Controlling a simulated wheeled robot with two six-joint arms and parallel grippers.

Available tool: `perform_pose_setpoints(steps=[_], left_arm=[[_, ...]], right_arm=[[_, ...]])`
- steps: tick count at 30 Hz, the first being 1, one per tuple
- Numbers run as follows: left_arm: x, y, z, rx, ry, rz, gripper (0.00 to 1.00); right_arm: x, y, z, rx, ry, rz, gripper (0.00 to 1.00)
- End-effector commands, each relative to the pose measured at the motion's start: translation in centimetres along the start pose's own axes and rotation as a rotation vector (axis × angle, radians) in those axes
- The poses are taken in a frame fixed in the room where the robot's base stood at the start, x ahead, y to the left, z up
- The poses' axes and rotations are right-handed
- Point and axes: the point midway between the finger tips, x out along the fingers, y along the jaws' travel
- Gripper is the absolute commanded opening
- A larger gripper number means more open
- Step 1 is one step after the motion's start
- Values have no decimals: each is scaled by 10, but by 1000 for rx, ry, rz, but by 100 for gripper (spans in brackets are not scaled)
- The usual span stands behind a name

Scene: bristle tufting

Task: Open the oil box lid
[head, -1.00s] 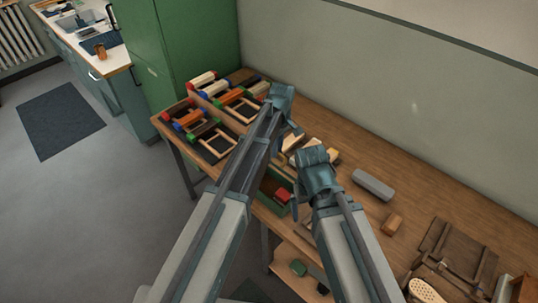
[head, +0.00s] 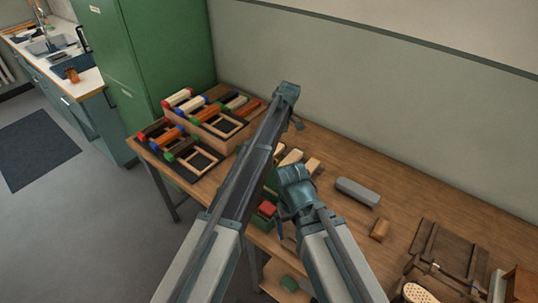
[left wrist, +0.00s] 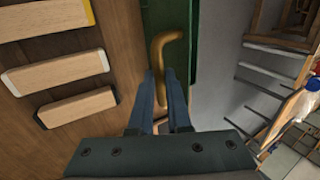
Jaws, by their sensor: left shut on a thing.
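In the left wrist view, my left gripper (left wrist: 163,100) is shut on a curved, brass-coloured handle (left wrist: 169,44). In the head view, green box parts (head: 272,179) show between my arms at the bench's front edge, near a red piece (head: 267,208). My left fingers are hidden there by the arm. My right gripper (head: 283,211) points down beside the box, its jaw opening unclear.
Several pale wooden blocks (left wrist: 65,72) lie left of the handle. Trays of coloured-ended brushes (head: 222,126) stand at the bench's back left. A grey block (head: 357,192), a small brown block (head: 380,229) and a brown leather-like case (head: 447,249) lie to the right.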

Motion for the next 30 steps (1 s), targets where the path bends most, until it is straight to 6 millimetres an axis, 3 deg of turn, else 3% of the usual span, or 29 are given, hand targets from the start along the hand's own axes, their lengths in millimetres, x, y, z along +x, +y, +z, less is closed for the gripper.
perform_pose_setpoints(steps=[11, 12, 17, 30], left_arm=[[0, 0, -1, -1, 2, -4, 0], [0, 0, -1, -2, 2, -4, 19], [0, 0, -1, -1, 2, -4, 46], [-5, 0, -1, -1, 1, -3, 46]], right_arm=[[0, 0, 0, 0, 0, 0, 96], [0, 0, 0, 0, 0, 0, 96], [0, 0, 0, 0, 0, 0, 96], [-4, 0, 0, 0, 0, 0, 96]])
